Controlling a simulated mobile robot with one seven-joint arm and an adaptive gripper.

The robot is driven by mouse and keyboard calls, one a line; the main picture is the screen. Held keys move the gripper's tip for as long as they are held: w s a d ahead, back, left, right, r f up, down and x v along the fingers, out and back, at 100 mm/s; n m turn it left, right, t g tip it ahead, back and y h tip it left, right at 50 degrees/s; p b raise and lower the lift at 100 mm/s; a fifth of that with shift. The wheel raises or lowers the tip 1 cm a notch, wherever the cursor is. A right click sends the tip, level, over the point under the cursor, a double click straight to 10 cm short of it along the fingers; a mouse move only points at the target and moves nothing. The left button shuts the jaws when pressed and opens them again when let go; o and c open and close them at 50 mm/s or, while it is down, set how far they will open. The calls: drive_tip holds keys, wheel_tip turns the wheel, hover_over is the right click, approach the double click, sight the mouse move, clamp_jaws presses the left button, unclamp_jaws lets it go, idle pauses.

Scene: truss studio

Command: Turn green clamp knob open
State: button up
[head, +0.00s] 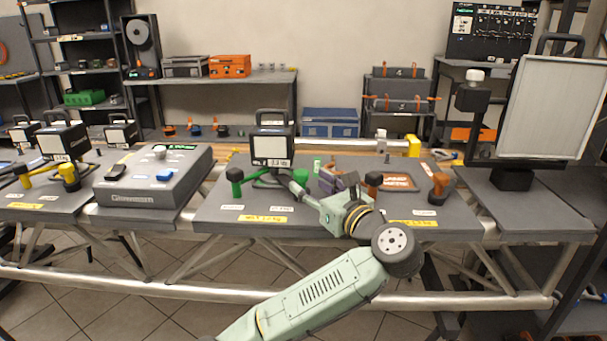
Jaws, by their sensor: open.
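A green clamp knob (235,180) stands on the left of the middle grey table board, with a dark top. A second green part (300,176) shows just behind my gripper and is partly hidden by it. A black box light with a white panel (271,148) stands between the two green parts on a low stand. My gripper (296,187) is at the end of my pale green arm, over the board, close to the right green part. It is open; its fingers are small here, and I cannot tell whether they touch the green part.
Orange-brown clamps (440,185) stand to the right on the same board, with a dark grey part (340,180) near my wrist. A grey console (155,176) lies left. A large white panel light (551,108) stands right. The board's front edge is mostly clear.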

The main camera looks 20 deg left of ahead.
sight(306, 179)
drive_tip(key=x, duration=0.5)
drive_tip(key=shift+p, duration=0.4)
drive_tip(key=shift+d, duration=0.1)
clamp_jaws()
drive_tip(key=shift+r, duration=0.1)
idle(0.3)
